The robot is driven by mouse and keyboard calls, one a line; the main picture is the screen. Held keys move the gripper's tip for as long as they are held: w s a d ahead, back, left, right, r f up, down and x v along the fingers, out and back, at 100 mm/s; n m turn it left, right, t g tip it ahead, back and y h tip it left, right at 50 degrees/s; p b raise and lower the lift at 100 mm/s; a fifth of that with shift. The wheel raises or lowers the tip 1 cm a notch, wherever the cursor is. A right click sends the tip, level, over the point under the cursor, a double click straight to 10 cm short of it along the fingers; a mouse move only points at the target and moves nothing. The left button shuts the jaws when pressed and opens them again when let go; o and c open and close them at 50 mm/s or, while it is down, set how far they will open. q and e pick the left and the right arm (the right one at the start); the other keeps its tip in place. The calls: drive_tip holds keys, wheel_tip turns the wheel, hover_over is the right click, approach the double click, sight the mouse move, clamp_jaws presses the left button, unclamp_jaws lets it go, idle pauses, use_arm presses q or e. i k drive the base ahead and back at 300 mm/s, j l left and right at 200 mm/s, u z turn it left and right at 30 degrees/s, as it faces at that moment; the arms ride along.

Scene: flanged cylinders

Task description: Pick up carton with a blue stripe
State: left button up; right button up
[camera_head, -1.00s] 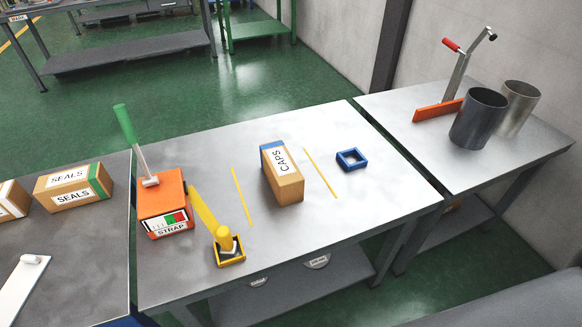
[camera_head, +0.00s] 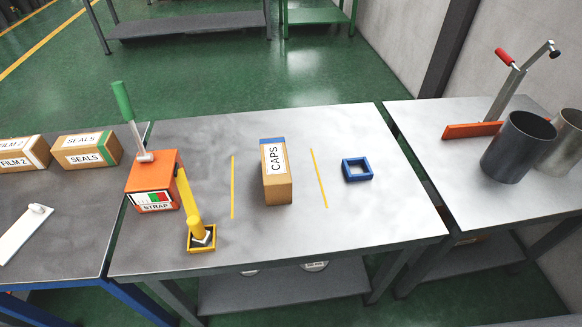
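The carton with a blue stripe (camera_head: 277,172) is a brown box labelled CAPS, with the blue band across its far end. It lies on the middle grey table (camera_head: 340,225), between two yellow lines. Neither of my grippers is in the head view, and nothing touches the carton.
Left of the carton stand an orange STRAP device (camera_head: 153,182) with a green handle and a yellow lever (camera_head: 188,203). A blue square frame (camera_head: 357,169) lies to its right. SEALS (camera_head: 86,150) and FILM 2 cartons (camera_head: 24,154) sit left. Metal cylinders (camera_head: 517,148) stand right.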

sight(276, 173)
drive_tip(key=l, duration=0.65)
drive_tip(key=i+l, duration=0.15)
drive_tip(key=l, duration=1.2)
drive_tip(key=i, duration=0.05)
